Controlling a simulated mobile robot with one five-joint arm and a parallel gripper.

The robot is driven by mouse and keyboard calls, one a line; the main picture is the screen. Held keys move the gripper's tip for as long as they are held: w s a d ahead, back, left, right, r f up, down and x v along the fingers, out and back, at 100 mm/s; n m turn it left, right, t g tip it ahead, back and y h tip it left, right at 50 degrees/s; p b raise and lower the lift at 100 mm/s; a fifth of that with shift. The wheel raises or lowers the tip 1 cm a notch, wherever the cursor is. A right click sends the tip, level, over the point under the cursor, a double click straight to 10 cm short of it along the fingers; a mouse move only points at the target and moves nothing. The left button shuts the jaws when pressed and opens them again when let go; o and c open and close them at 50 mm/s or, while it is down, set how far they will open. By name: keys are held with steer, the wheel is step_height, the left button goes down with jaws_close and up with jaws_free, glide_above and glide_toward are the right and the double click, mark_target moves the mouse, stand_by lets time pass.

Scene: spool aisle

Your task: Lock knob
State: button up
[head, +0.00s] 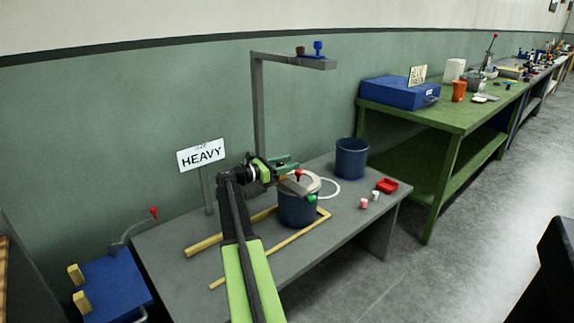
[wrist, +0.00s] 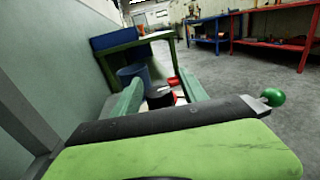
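My gripper (head: 284,168) is at the end of my raised arm, over a dark blue round tub (head: 298,208) on the grey bench. In the wrist view its two green fingers (wrist: 160,94) stand apart, with a dark piece showing between them; I cannot tell whether they touch it. A small red knob (head: 298,176) stands beside the fingers above the tub, and a green knob (head: 312,198) is at the tub's front rim. A green ball on a short stem (wrist: 272,97) shows at the right in the wrist view. Which knob is meant is unclear.
A grey post (head: 258,110) with an overhead arm carries a blue knob (head: 318,48).

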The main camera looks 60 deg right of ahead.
steer(key=shift+a, duration=0.1)
steer(key=v, duration=1.7)
steer(key=shift+w+a, duration=0.1)
